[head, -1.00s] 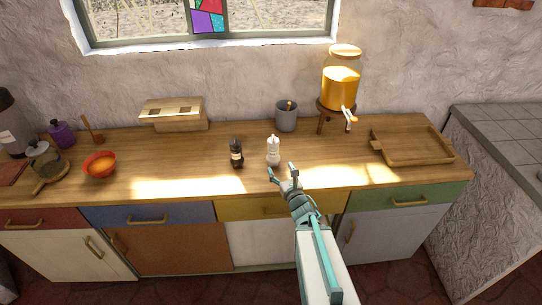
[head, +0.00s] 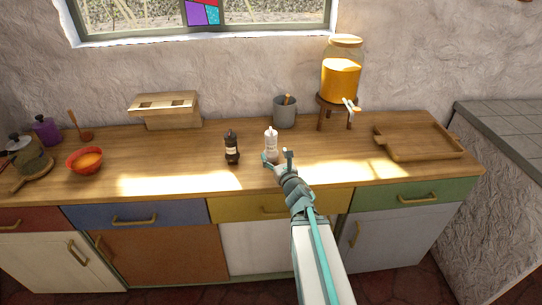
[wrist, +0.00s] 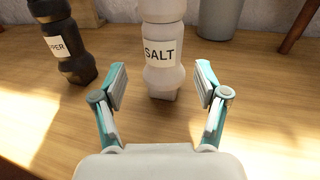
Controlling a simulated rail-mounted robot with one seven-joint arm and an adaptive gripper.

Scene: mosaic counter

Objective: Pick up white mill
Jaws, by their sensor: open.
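In the wrist view the fingers of my gripper (wrist: 161,88) are spread to the left and right of the mill's lower part, with gaps on both sides. The mill appears slightly beyond the fingertips.
A dark pepper mill (head: 232,148) stands close to the left of the white mill. A grey pot (head: 285,113) is behind it, and a drink dispenser (head: 341,75) on a wooden stand is to the back right. A wooden tray (head: 452,152) lies to the right.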

